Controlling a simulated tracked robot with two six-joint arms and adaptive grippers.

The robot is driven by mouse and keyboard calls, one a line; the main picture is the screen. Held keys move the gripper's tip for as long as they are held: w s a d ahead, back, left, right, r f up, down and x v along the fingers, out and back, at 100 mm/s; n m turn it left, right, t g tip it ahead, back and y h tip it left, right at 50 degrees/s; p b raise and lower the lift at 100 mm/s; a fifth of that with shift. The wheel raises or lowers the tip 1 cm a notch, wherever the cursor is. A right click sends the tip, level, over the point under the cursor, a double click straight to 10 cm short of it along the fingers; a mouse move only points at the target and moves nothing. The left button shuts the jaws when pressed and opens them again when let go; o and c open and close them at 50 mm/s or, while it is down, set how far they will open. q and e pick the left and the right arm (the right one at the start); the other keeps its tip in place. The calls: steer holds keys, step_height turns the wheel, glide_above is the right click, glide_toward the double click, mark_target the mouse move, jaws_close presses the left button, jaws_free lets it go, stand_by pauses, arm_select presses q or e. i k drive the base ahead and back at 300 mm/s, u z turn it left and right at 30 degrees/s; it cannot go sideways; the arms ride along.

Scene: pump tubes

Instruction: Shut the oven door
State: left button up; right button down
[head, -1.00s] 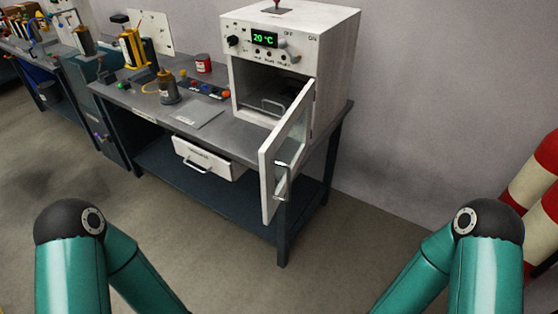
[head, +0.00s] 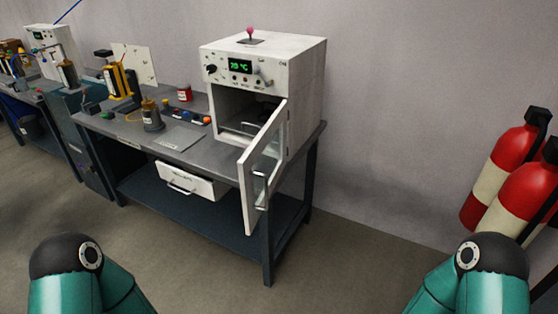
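The white oven (head: 264,95) stands at the right end of the grey workbench in the head view. Its door (head: 263,168) is hinged on the right side and stands open, swung out past the bench's front edge. A metal handle (head: 260,189) is on the door's outer face. The oven's dark inside and a wire rack show through the opening. A green display (head: 240,66) and knobs are on its front panel. My two teal arms show at the lower left and lower right. Neither gripper is in view.
An open white drawer (head: 190,181) juts out under the bench (head: 215,155). Bottles, a tool stand (head: 122,84) and a red can (head: 185,93) stand on the bench. Red fire extinguishers (head: 517,185) stand at the right. The floor before the bench is clear.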

mark_target(252, 211)
steer(key=i, duration=0.85)
steer(key=u, duration=0.05)
